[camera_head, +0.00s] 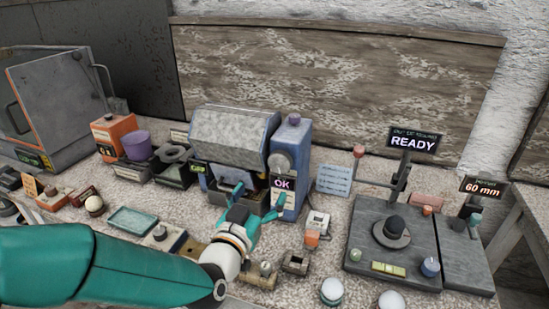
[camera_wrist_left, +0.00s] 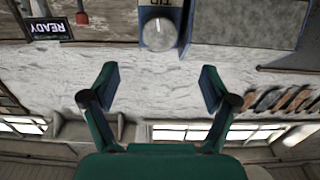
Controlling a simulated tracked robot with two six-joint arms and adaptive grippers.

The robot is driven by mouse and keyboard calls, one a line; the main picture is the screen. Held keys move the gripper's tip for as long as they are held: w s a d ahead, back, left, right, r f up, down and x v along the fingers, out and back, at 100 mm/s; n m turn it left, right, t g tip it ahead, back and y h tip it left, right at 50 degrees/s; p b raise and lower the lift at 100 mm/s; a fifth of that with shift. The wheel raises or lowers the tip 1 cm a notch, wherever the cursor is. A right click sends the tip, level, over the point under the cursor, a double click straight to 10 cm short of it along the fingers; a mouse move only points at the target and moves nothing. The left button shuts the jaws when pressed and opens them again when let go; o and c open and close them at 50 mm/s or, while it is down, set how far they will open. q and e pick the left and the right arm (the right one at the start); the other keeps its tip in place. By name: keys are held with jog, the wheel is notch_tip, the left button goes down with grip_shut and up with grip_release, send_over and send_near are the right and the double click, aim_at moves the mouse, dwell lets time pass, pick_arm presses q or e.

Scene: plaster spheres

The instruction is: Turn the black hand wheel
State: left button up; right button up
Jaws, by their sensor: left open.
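No part is plainly recognisable as a black hand wheel. A dark round knob on a disc (camera_head: 392,231) sits on the grey plate at the right of the head view. A light grey round dial (camera_head: 281,164) is on the front of a blue post with an OK display. The dial also shows in the wrist view (camera_wrist_left: 159,34), upside down. My left gripper (camera_head: 258,203) is in front of the grey-hooded machine (camera_head: 233,132) and the blue post. Its teal fingers are spread and empty; in the wrist view they (camera_wrist_left: 160,78) stay apart from the dial. My right gripper is not in view.
A READY sign (camera_head: 413,142) and a 60 mm display (camera_head: 484,188) stand at the right. A purple cup (camera_head: 137,145) and an orange box (camera_head: 113,131) are left of the machine. White domes (camera_head: 332,290) sit at the front edge. Small parts crowd the bench.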

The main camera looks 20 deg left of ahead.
aim_at(279, 166)
pick_arm(q)
jog(key=w+p, duration=0.1)
jog(key=w, duration=0.4)
jog(key=w+p, duration=0.2)
jog(key=w, duration=0.4)
jog(key=shift+w+d+f, duration=0.1)
jog(key=shift+d+f, duration=0.05)
jog(key=shift+d, duration=0.05)
